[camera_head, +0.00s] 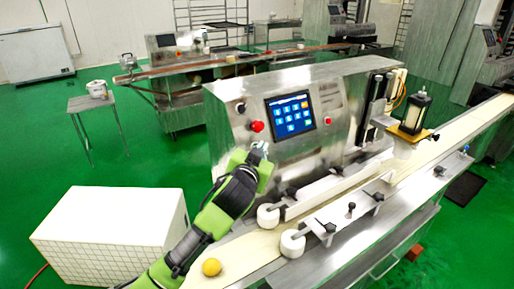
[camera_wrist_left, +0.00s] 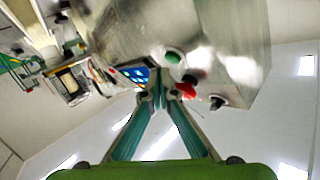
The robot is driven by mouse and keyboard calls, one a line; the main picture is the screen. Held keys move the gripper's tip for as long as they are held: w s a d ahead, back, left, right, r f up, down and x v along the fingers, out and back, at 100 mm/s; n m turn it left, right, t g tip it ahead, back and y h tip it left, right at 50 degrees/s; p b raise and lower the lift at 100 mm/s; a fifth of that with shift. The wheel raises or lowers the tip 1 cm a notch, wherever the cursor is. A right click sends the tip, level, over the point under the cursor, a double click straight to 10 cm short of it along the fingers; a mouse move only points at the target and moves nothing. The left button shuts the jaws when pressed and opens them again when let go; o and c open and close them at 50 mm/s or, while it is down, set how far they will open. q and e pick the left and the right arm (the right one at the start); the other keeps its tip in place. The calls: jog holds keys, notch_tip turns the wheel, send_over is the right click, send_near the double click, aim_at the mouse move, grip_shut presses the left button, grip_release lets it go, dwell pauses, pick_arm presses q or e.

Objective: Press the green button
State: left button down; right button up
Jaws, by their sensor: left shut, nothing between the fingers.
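The green button (camera_wrist_left: 174,57) shows in the left wrist view on the metal front of the machine (camera_head: 330,95). In the head view I cannot make it out; my gripper covers that part of the panel. A red button (camera_head: 257,126) sits just above my gripper there, and it also shows in the left wrist view (camera_wrist_left: 186,90). My left gripper (camera_head: 262,147) is shut and empty, close to the panel. In the left wrist view its fingertips (camera_wrist_left: 158,92) are beside the red button and apart from the green one in the picture; contact cannot be told.
A blue touchscreen (camera_head: 290,113) is right of the red button, with another red button (camera_head: 328,119) beyond it. A black knob (camera_head: 241,107) is above left. A conveyor belt (camera_head: 235,256) with an orange ball (camera_head: 211,267) runs below. A white box (camera_head: 110,235) stands at left.

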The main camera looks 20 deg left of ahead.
pick_arm(q)
jog(key=shift+w+a+f, duration=0.2)
jog(key=shift+a, duration=0.1)
